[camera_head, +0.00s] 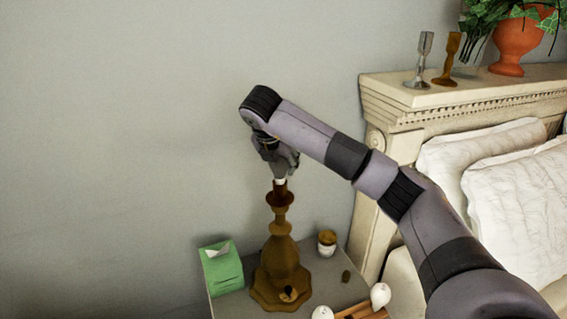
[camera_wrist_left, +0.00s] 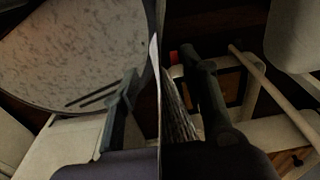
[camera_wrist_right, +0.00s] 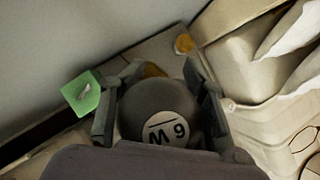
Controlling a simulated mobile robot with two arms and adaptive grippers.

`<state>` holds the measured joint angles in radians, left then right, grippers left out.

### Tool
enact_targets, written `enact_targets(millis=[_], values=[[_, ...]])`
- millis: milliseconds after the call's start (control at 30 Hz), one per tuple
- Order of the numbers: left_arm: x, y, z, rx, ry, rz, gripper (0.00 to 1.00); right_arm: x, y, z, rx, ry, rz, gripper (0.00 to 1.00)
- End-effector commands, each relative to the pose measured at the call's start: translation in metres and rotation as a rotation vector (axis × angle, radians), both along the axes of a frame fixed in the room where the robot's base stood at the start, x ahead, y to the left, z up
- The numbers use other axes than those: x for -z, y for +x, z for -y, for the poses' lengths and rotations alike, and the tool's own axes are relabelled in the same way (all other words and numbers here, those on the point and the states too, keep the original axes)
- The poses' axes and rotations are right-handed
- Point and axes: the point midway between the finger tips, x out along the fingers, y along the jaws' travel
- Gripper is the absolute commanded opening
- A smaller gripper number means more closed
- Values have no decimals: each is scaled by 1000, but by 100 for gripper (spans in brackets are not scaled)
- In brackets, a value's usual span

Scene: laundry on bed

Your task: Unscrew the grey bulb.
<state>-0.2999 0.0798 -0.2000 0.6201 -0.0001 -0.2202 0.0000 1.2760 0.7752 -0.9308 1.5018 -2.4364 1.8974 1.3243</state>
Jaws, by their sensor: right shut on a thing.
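The grey bulb (camera_wrist_right: 158,104) sits between the two fingers of my right gripper (camera_wrist_right: 160,95) in the right wrist view, with "M 9" printed on its round end. In the head view my right gripper (camera_head: 279,163) is shut on the bulb from above, at the top of a brown-gold lamp (camera_head: 279,258). A short white piece (camera_head: 280,181) shows between the gripper and the lamp's neck; whether the thread is still engaged is hidden. My left gripper (camera_wrist_left: 165,88) shows only in its own wrist view, its fingers wide apart, away from the lamp.
The lamp stands on a nightstand (camera_head: 328,278) with a green tissue box (camera_head: 222,271), a small jar (camera_head: 327,243) and white rounded objects (camera_head: 380,295). The bed's carved headboard (camera_head: 400,118) and pillows (camera_head: 515,190) are at right. The wall side at left is free.

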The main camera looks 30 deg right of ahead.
Motion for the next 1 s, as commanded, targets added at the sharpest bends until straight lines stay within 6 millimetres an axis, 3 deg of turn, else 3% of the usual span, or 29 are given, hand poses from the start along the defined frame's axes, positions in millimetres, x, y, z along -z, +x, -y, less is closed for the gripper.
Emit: enact_targets(millis=[133, 300, 600, 1000], values=[[0, 0, 0, 0, 0, 0, 40, -1, 1, -2, -5, 3, 4, 9], [2, 0, 0, 0, 0, 0, 40, 0, 2, -3, -22, 4, 6, 9], [18, 0, 0, 0, 0, 0, 40, -1, 7, -8, -292, 4, 10, 9], [23, 0, 0, 0, 0, 0, 40, 0, 8, -10, -377, 4, 10, 9]])
